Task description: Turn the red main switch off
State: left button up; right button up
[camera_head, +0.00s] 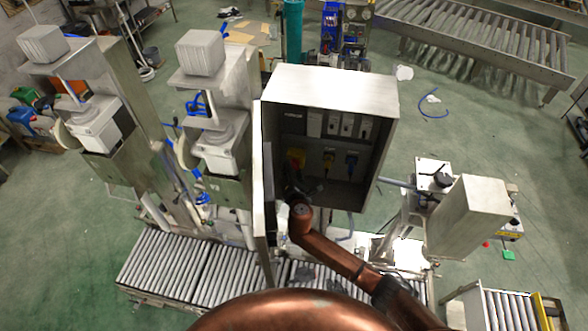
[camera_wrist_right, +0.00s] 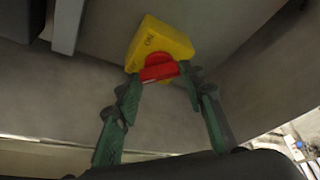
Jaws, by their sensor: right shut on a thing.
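The red main switch (camera_wrist_right: 160,72) sits on a yellow housing (camera_wrist_right: 160,42) marked ON. In the head view my right gripper (camera_head: 294,188) is dark and small, just below the switch. The handle's exact angle is hard to read. My left gripper is not in view.
The cabinet (camera_head: 330,85) has its door (camera_head: 268,200) swung open at the left, close to my right arm. A roller conveyor (camera_head: 190,270) runs below.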

jog(key=shift+f, duration=0.15)
jog(key=o, duration=1.2)
jog(key=shift+c, duration=0.2)
jog(key=a+v, duration=0.1)
jog(key=v, duration=1.1)
jog(key=shift+d, duration=0.5)
